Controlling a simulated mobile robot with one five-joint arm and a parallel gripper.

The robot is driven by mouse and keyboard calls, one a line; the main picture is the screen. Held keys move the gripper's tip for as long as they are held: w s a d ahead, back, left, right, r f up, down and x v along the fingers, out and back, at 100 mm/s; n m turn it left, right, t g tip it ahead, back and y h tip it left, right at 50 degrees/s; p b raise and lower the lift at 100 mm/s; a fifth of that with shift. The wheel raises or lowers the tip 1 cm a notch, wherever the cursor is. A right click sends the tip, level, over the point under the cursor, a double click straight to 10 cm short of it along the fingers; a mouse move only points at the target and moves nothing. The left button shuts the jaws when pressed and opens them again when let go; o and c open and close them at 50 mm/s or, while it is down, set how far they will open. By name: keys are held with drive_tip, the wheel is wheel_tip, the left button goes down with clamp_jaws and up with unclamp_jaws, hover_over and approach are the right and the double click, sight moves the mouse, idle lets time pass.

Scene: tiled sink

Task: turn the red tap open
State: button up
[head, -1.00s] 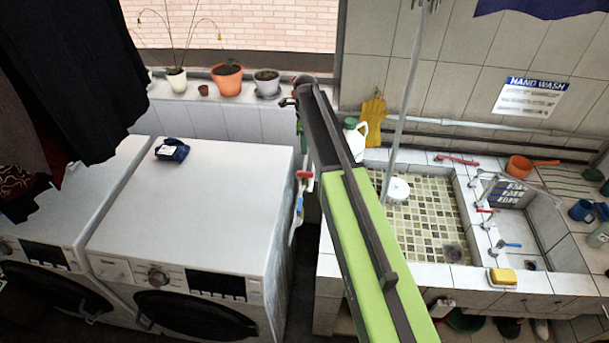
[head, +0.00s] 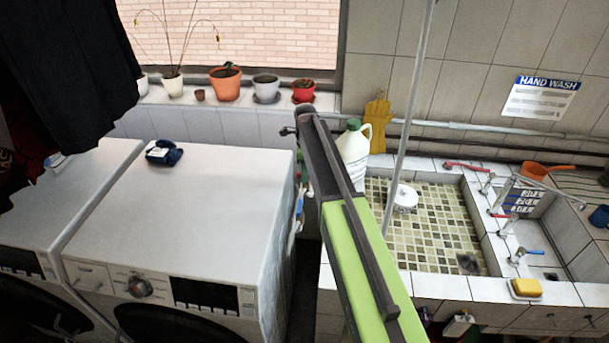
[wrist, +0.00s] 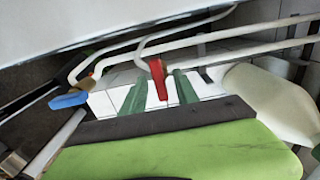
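The red tap handle (wrist: 158,82) is a red lever by white pipes in the wrist view, beside the washing machine. My gripper (wrist: 158,74) shows two dark green fingers set apart, one on each side of the red lever. The gap looks open; I cannot tell whether either finger touches the lever. A blue lever (wrist: 70,100) sits to the left on another pipe. In the head view my lime arm (head: 362,270) hides most of the gripper and the red lever.
A white washing machine (head: 190,220) stands left of my arm. A white jug (head: 352,155) stands at its right, by the tiled basin (head: 425,222). The sink has another red-handled tap (head: 497,214) and a blue-handled one (head: 528,252).

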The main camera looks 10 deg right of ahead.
clamp_jaws()
drive_tip(key=shift+a, duration=0.15)
